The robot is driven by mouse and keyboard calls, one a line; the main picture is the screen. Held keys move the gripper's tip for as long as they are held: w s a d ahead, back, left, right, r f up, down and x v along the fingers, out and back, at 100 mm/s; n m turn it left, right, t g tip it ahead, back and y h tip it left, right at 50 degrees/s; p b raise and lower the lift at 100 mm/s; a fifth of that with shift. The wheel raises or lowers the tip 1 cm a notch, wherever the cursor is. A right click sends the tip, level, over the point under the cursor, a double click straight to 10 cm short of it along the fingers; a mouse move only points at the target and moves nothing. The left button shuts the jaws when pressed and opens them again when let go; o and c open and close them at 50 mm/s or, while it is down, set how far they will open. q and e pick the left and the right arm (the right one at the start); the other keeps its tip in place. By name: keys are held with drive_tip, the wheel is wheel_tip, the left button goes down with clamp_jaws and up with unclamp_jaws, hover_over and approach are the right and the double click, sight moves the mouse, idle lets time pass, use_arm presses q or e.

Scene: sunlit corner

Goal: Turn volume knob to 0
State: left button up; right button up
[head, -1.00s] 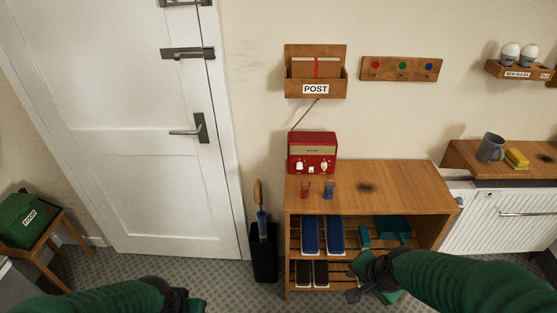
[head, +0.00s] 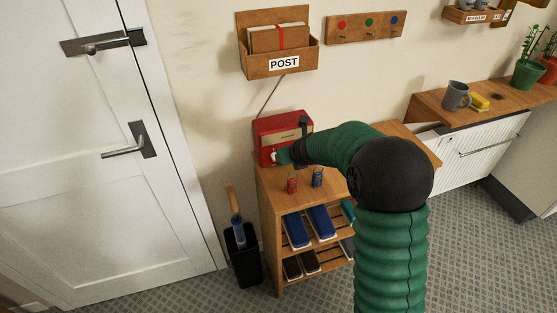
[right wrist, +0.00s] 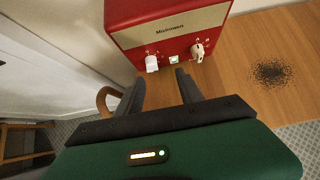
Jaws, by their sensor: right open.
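The red radio (head: 268,129) stands on the wooden shelf unit by the wall. In the right wrist view, the radio (right wrist: 124,14) shows a cream panel and two white knobs, a left knob (right wrist: 152,64) and a right knob (right wrist: 198,51). A small green-lit spot (right wrist: 173,59) lies between them. The labels are too small to tell which knob is volume. My right gripper (head: 290,155) is in front of the radio's face. In the right wrist view, my right gripper (right wrist: 160,80) is open and empty, its fingertips just short of the knobs. My left gripper is out of view.
Two small keyrings, red (head: 292,185) and blue (head: 318,177), lie on the shelf top (head: 268,186) close to my right arm. A black bin (head: 243,262) stands left of the unit. A POST box (head: 283,63) hangs above the radio.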

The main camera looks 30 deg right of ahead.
sight(274, 158)
drive_tip(key=w+f, duration=0.1)
drive_tip(key=w+a+f, duration=0.1)
drive_tip(key=w, duration=0.1)
drive_tip(key=w+a+f, duration=0.1)
drive_tip(key=w+f, duration=0.1)
drive_tip(key=shift+w, duration=0.1)
drive_tip(key=shift+w+f, duration=0.25)
drive_tip(key=shift+w, duration=0.05)
drive_tip(key=shift+w+d+f, duration=0.15)
drive_tip(key=shift+d+f, duration=0.05)
drive_tip(key=shift+f, duration=0.05)
drive_tip(key=shift+w+d+f, duration=0.25)
drive_tip(key=shift+d+f, duration=0.3)
drive_tip(key=shift+d, duration=0.5)
drive_tip(key=shift+a+r, duration=0.2)
drive_tip(key=shift+a, duration=0.45)
drive_tip(key=c, duration=0.8)
clamp_jaws()
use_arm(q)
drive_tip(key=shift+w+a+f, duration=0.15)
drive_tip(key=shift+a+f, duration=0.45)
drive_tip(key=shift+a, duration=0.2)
use_arm(e)
drive_tip(key=shift+d+f, duration=0.1)
drive_tip(key=shift+d, duration=0.1)
